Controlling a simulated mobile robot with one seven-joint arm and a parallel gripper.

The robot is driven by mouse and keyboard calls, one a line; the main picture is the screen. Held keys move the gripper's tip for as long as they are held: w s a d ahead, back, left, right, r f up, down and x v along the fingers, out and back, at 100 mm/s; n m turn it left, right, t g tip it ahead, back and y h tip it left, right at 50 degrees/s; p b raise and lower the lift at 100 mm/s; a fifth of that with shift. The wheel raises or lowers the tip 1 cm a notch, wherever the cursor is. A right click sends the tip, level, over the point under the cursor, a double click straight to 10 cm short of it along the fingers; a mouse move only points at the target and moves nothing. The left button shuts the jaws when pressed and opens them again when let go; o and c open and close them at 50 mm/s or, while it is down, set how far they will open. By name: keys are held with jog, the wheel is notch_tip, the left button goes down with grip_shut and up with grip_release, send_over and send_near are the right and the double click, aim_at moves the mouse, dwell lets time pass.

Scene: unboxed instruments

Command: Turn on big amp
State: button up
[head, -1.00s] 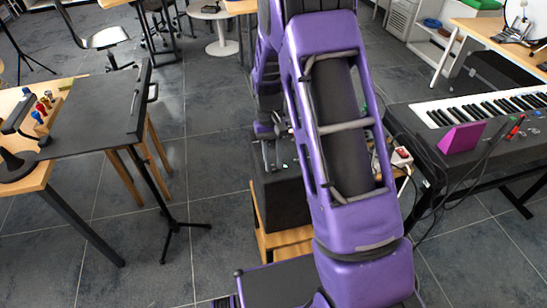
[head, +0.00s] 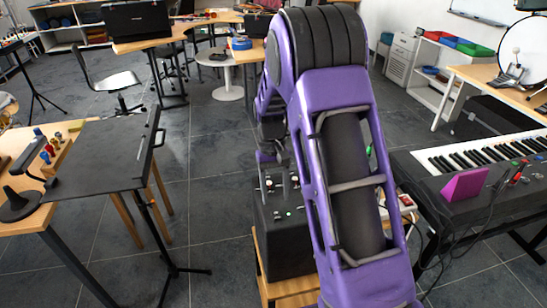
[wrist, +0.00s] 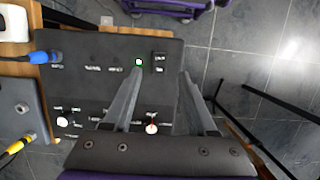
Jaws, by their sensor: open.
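The big amp (head: 285,245) is a black box on a wooden stand, partly hidden behind my purple arm. In the wrist view its control panel (wrist: 105,80) fills the left half. A small round light (wrist: 139,62) on it glows green. A black rocker-like switch (wrist: 159,57) sits just right of that light. Knobs, one white (wrist: 151,128), lie along the panel's lower part. My gripper (wrist: 162,74) is open and empty, its fingers spread above the panel near the light and switch. In the head view my gripper (head: 270,155) is partly hidden above the amp; contact cannot be told.
A blue plug (wrist: 42,58) enters the panel's left side, and a yellow plug (wrist: 18,147) a grey box beside it. A black music stand (head: 105,155) stands left. A keyboard (head: 480,175) with a magenta block stands right. Tiled floor is open between stand and amp.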

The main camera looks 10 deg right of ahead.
jog(key=p+v, duration=0.1)
jog(key=v, duration=1.1)
jog(key=shift+r, duration=0.1)
